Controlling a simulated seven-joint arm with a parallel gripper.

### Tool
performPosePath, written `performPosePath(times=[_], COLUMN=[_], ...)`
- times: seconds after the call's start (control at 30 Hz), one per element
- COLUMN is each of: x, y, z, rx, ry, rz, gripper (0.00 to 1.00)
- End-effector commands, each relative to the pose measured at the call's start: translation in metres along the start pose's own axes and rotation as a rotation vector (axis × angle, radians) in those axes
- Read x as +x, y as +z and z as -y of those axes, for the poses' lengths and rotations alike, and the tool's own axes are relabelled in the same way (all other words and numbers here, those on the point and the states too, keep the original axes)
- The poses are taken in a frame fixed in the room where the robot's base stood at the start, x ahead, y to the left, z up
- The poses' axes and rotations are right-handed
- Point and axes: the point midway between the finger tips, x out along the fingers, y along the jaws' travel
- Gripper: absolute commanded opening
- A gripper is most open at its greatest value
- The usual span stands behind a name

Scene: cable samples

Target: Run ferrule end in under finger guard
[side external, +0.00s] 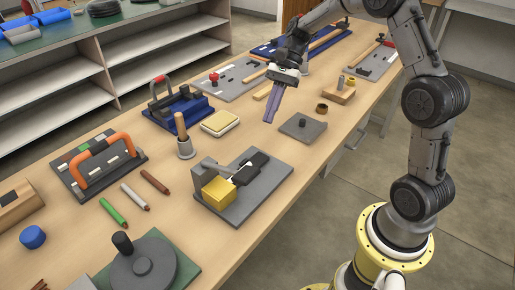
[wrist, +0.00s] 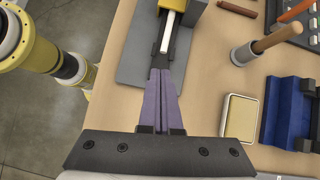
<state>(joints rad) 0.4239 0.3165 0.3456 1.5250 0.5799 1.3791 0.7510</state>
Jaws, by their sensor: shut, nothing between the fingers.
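My gripper (side external: 268,119) is shut and empty, its long purple fingers pointing down above the table. In the wrist view its fingers (wrist: 161,74) lie together. A fixture on a grey plate (side external: 262,196) stands nearer the front, with a yellow block (side external: 218,192), a black piece (side external: 251,166) and a pale bar (wrist: 172,28). My gripper is apart from it in the side view. Green (side external: 113,212), white (side external: 135,197) and brown (side external: 154,181) rods lie on the table to the left. I cannot tell which part is the finger guard or where a ferrule end is.
A wooden-handled tool in a grey cup (side external: 186,152) and a cream-topped pad (side external: 220,124) stand left of my gripper. A small grey plate with a knob (side external: 303,127) lies to its right. A blue fixture (side external: 178,110) and an orange-handled one (side external: 98,165) stand farther left.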

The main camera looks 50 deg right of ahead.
Motion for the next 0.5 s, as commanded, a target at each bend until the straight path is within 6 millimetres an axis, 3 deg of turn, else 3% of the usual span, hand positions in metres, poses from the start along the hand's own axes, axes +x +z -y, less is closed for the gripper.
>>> performPosePath(times=[0.03,0.2,0.37,0.5], x=[-0.004,-0.012,-0.007,0.012], y=[-0.015,-0.050,-0.055,-0.052], z=[-0.001,-0.007,-0.010,-0.009], rx=[0.031,0.118,0.136,0.135], ry=[-0.025,-0.077,-0.083,-0.080], rz=[0.048,0.110,0.112,0.112], gripper=[0.00,0.00,0.00,0.00])
